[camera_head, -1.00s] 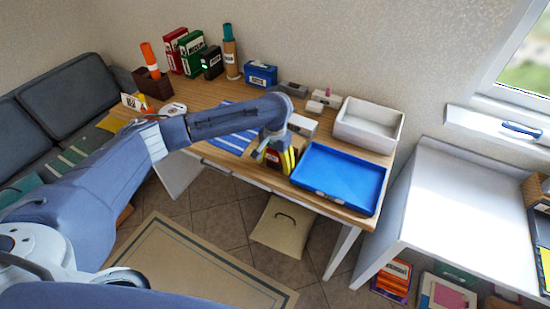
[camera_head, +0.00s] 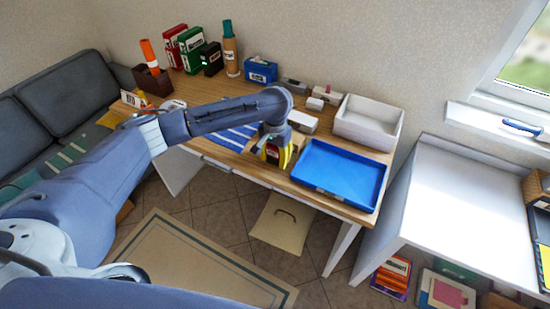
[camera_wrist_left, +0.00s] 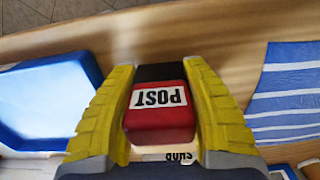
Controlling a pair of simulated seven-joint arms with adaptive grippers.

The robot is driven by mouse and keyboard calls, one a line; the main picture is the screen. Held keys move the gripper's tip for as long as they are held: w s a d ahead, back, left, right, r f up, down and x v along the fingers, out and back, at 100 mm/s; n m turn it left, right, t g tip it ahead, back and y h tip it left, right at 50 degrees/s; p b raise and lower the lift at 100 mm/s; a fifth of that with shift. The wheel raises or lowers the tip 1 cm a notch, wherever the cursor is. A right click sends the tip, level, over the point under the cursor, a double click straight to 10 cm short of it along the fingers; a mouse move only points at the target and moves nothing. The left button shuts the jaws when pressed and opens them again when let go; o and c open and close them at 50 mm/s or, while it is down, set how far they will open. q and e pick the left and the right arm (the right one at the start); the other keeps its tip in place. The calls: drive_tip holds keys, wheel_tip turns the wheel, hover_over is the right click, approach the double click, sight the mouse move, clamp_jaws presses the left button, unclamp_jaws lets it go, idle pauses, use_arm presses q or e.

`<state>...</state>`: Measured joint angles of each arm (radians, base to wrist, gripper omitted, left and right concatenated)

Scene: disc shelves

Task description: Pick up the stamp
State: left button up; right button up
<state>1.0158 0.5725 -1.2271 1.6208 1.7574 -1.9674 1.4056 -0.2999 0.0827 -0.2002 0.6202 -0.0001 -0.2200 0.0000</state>
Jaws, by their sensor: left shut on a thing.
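The stamp (camera_wrist_left: 158,112) is a red block with a black part and a white "POST" label, upside down in the left wrist view. My left gripper (camera_wrist_left: 158,72) has its yellow fingers on both sides of the stamp and is shut on it. In the head view my left gripper (camera_head: 275,153) is near the front edge of the desk, just left of the blue tray. The stamp is mostly hidden there between the fingers. Whether it still touches the desk is hard to tell. My right gripper is not in view.
The blue tray (camera_head: 345,174) is close on the right of the gripper, with a white bin (camera_head: 369,121) behind it. A blue-and-white striped sheet (camera_wrist_left: 288,92) lies on the other side. Boxes, binders and a tube (camera_head: 231,52) stand along the back of the wooden desk (camera_head: 205,90).

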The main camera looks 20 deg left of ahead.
use_arm(q)
wheel_tip(320, 180, up, 19)
drive_tip(key=shift+r, duration=0.2)
idle(0.4)
drive_tip(key=o, duration=0.5)
drive_tip(key=shift+c, duration=0.2)
drive_tip(key=c, duration=0.4)
